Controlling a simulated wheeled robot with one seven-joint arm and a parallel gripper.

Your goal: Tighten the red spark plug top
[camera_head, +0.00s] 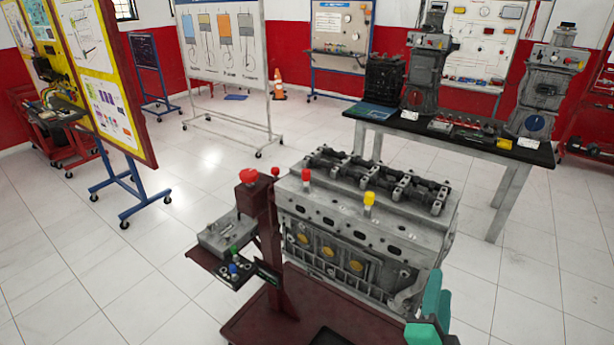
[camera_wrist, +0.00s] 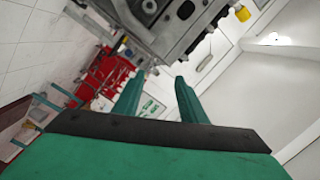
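A red spark plug top (camera_head: 306,175) stands upright on the near left edge of the grey engine block (camera_head: 345,220). A yellow top (camera_head: 369,199) stands to its right on the same edge. My green gripper (camera_head: 438,297) is low at the engine's near right corner, apart from the red top. In the wrist view, my two green fingers (camera_wrist: 157,98) are spread with nothing between them. The engine's underside or side (camera_wrist: 170,22) and a yellow top (camera_wrist: 242,13) show beyond them. The red top cannot be made out in the wrist view.
A dark red post with a red knob (camera_head: 248,175) and a side tray (camera_head: 225,240) stand left of the engine. A small red piece (camera_head: 275,171) shows behind the post. A table with engine parts (camera_head: 450,135) stands behind right.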

